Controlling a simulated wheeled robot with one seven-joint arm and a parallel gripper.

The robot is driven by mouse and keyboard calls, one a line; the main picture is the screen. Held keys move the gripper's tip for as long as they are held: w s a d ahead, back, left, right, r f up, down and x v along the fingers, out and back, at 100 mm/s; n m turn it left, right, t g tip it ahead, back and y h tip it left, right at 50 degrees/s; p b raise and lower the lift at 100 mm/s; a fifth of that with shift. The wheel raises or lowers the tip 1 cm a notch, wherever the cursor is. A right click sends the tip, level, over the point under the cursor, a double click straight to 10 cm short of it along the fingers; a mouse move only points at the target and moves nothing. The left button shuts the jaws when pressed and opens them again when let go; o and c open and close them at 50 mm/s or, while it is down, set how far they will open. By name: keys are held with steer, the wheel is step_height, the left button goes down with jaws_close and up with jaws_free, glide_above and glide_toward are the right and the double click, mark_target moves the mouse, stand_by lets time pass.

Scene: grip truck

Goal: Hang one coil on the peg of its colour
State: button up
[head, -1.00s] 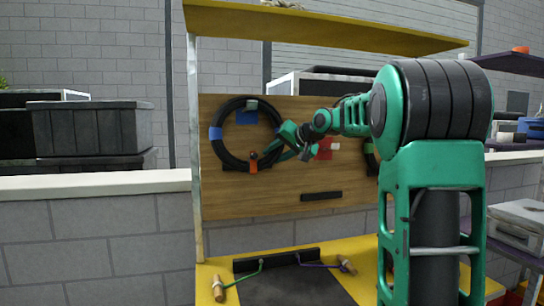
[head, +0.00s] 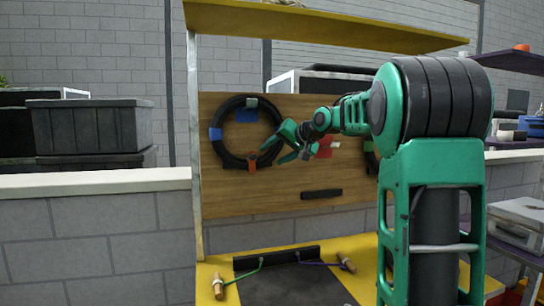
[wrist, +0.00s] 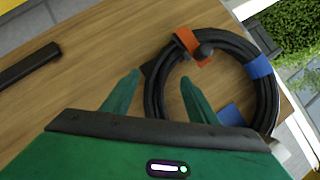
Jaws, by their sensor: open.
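A black coil (head: 228,151) with blue, orange and white bands stands upright against the wooden board (head: 290,194), around a blue square (head: 246,116). Its orange band is at the bottom. The coil also shows in the wrist view (wrist: 272,98), with a dark round knob (wrist: 205,50) by the orange band. How it is held up is not clear. My gripper (head: 268,150) is open by the coil's lower right side. A red square (head: 325,146) is partly behind my arm.
A second dark coil (head: 370,160) is mostly hidden by my arm. A black bar (head: 321,194) is fixed low on the board. Below, a yellow bench (head: 285,249) carries wooden-handled tools (head: 218,286). A yellow shelf (head: 310,22) overhangs the board.

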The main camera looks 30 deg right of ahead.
steer(key=v, duration=1.1)
steer(key=s+a+f+g+h, duration=0.1)
steer(key=s+a+f+g, duration=0.15)
steer(key=s+f, duration=0.7)
steer(key=s+a+f+g+h, duration=0.15)
steer(key=s+f+g, duration=0.25)
steer(key=s+f, duration=0.55)
steer(key=s+a+f+g, duration=0.3)
steer(key=s+f, duration=0.5)
steer(key=s, duration=0.1)
steer(key=s+a+f+n+g+y, duration=0.1)
steer(key=s+a+f+g, duration=0.2)
steer(key=s+f, duration=0.5)
steer(key=shift+s, duration=0.75)
steer(key=shift+a, duration=0.1)
steer(key=shift+w+f, duration=0.3)
steer(key=shift+w, duration=0.4)
